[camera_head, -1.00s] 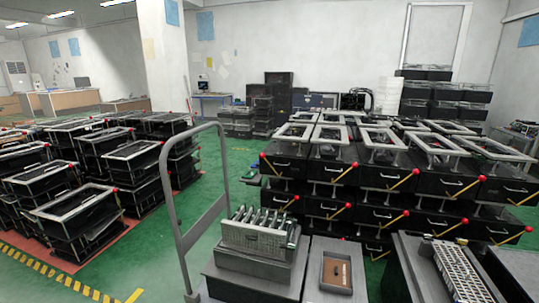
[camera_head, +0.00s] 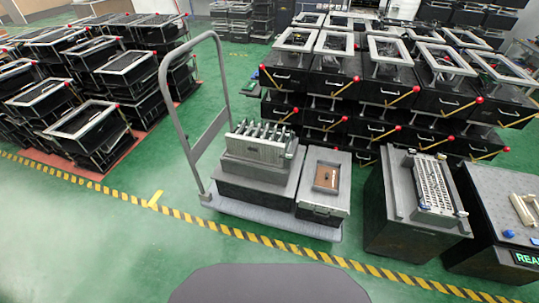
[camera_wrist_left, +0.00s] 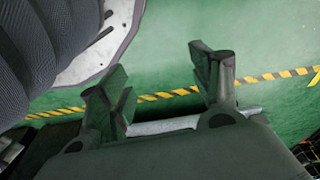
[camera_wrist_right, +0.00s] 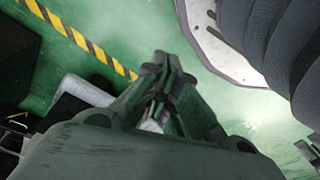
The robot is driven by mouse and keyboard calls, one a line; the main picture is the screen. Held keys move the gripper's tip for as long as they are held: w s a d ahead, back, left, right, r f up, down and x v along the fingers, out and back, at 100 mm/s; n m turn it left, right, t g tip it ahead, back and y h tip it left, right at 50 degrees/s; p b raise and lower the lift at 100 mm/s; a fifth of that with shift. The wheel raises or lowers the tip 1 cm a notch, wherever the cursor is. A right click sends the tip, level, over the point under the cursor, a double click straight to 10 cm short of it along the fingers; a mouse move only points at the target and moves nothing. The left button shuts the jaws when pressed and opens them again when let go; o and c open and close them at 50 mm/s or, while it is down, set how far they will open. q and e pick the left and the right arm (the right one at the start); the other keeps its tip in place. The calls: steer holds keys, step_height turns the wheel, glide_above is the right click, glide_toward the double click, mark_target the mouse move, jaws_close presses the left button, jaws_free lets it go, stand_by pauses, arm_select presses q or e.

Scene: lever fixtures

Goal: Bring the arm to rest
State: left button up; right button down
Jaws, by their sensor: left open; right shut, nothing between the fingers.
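My left gripper (camera_wrist_left: 165,88) shows in the left wrist view with its two fingers spread apart and nothing between them. Green floor and a yellow-black stripe lie beyond it. My right gripper (camera_wrist_right: 163,75) shows in the right wrist view with its fingertips together and nothing held. Neither gripper shows in the head view, and neither is seen touching any fixture.
A cart (camera_head: 270,222) with a tall grey handle carries grey fixtures. Dark benches (camera_head: 385,215) stand to its right. Black lever units (camera_head: 310,80) with red-knobbed yellow levers are stacked behind. The striped floor (camera_head: 110,250) is clear in front and at left.

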arm_select(q)
steer(key=s+a+r+p, duration=0.1)
steer(key=s+a+p, duration=0.2)
steer(key=s+p, duration=0.5)
steer(key=s+a+r+p, duration=0.1)
steer(key=s+a+p, duration=0.2)
steer(key=s+p, duration=0.6)
steer(key=shift+s+g+y, duration=0.3)
steer(key=shift+s+g, duration=0.1)
steer(key=shift+s, duration=0.35)
arm_select(e)
steer(key=s+d+r, duration=0.1)
steer(key=s+d, duration=0.2)
steer(key=s, duration=0.6)
steer(key=s+d+r, duration=0.1)
steer(key=s+d, duration=0.2)
steer(key=s, duration=0.6)
steer(key=shift+s+g+h, duration=0.25)
steer(key=shift+g+h, duration=0.05)
steer(key=shift+g, duration=0.1)
arm_select(q)
steer(key=shift+a+f, duration=0.1)
steer(key=shift+f, duration=0.05)
arm_select(e)
steer(key=shift+d+f, duration=0.1)
steer(key=shift+f, duration=0.05)
